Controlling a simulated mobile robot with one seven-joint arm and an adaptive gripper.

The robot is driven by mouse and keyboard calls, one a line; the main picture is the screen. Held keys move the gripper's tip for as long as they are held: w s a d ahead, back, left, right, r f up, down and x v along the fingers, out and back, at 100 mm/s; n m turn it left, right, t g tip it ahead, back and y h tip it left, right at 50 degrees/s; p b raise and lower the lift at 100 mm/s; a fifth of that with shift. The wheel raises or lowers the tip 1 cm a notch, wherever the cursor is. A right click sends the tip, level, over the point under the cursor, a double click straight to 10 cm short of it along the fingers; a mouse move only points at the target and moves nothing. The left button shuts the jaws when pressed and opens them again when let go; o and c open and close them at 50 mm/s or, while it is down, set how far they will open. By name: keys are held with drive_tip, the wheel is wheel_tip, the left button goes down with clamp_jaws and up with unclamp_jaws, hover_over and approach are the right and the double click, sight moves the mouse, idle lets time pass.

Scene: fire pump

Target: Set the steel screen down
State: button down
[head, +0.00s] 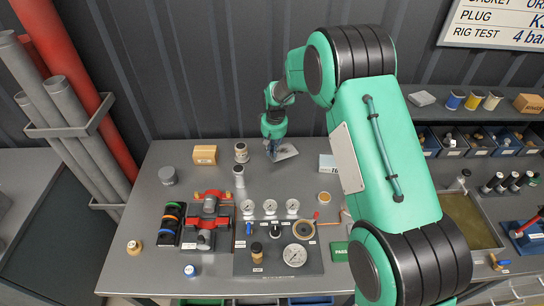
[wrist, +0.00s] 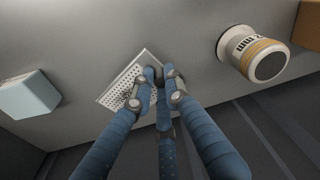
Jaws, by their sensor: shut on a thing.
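The steel screen (wrist: 122,82) is a flat, light-grey perforated plate. In the wrist view it lies at the tips of my gripper (wrist: 162,78), whose blue fingers are shut on it and cover its right part. In the head view the screen (head: 287,153) shows as a small grey plate just right of my gripper (head: 272,152), over the back of the grey table. The screen is close to the table top; I cannot tell whether it touches.
A white jar (head: 240,152) and a cardboard box (head: 205,154) stand left of the screen. A pale box (head: 329,166) stands to its right. The gauge panel (head: 275,262) and red pump part (head: 208,210) are nearer the front. Bare table (head: 285,180) lies in front of the screen.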

sight(272, 155)
idle(0.3)
drive_tip(key=shift+f, duration=1.7)
drive_tip(key=shift+f+b, duration=0.1)
drive_tip(key=shift+b, duration=0.2)
drive_tip(key=c, duration=1.7)
unclamp_jaws()
drive_tip(key=shift+c, duration=0.2)
wheel_tip(272, 155, up, 12)
drive_tip(key=s+p, duration=0.1)
drive_tip(key=shift+d, duration=0.3)
